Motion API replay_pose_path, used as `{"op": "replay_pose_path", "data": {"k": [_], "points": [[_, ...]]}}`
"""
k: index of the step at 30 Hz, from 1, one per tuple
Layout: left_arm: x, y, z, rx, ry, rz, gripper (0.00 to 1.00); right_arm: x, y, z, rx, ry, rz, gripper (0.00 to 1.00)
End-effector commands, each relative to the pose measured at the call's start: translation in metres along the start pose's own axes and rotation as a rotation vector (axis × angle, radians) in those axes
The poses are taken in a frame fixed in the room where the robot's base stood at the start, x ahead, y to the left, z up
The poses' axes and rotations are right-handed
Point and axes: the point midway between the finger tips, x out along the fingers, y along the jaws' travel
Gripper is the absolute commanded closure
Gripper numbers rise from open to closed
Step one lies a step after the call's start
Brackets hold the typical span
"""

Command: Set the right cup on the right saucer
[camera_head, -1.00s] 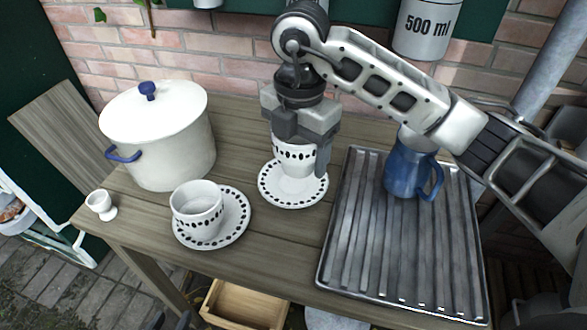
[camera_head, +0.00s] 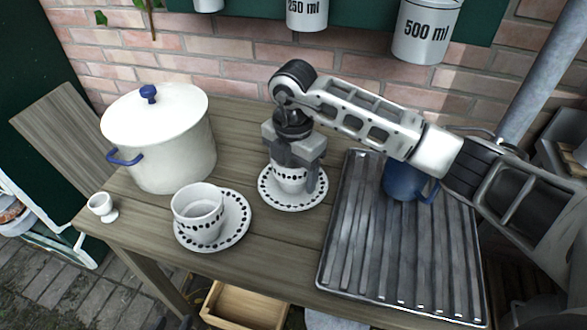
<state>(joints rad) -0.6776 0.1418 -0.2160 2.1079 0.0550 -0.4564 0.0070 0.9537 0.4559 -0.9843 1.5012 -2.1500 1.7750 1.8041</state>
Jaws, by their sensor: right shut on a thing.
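The right cup (camera_head: 289,179), white with dark dots, is at the middle of the right saucer (camera_head: 293,202), which lies on the wooden table. My right gripper (camera_head: 298,181) comes down from above and is shut on this cup, hiding its upper part. The cup looks upright and low over the saucer; I cannot tell whether its base touches. The left cup (camera_head: 198,212) stands on the left saucer (camera_head: 238,223), nearer the front edge. My left gripper is not in view.
A white pot (camera_head: 170,150) with a blue knob stands at the back left. An egg cup (camera_head: 102,207) is at the left edge. A ribbed metal tray (camera_head: 385,255) holding a blue jug (camera_head: 405,182) lies just right of the right saucer. Hanging cans (camera_head: 427,30) line the wall.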

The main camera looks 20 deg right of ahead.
Motion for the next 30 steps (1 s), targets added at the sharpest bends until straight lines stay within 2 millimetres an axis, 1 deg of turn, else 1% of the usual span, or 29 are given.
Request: {"op": "replay_pose_path", "data": {"k": [3,4,5,6,14,17,19,23,30], "points": [[0.002,0.000,0.001,-0.002,0.003,0.001,0.64,0.004,0.000,0.000,0.000,0.000,0.000,0.56],[0.001,0.000,0.000,-0.002,0.004,0.001,0.64,0.003,0.000,0.000,0.000,0.000,0.000,0.23],[0.001,0.000,-0.001,-0.002,0.005,0.002,0.64,0.003,0.000,0.000,0.000,0.000,0.000,0.15],[0.000,0.000,-0.001,-0.002,0.006,0.002,0.64,0.003,0.000,0.000,0.001,0.000,0.000,0.10],[-0.001,0.001,-0.005,-0.002,0.013,0.002,0.64,0.003,0.000,0.000,0.001,0.000,-0.001,0.10],[-0.003,0.001,-0.008,0.000,0.013,0.002,0.64,-0.003,0.000,0.000,0.001,0.000,0.000,0.10],[-0.001,0.001,-0.006,0.000,0.013,0.001,0.64,-0.009,0.001,0.001,0.001,-0.001,0.003,0.10],[0.000,0.001,-0.004,-0.001,0.012,0.002,0.64,-0.033,0.001,0.001,0.001,-0.003,0.005,0.10],[0.001,0.001,-0.002,-0.004,0.012,0.003,0.64,-0.085,0.001,0.001,0.000,-0.002,0.005,0.10]]}}
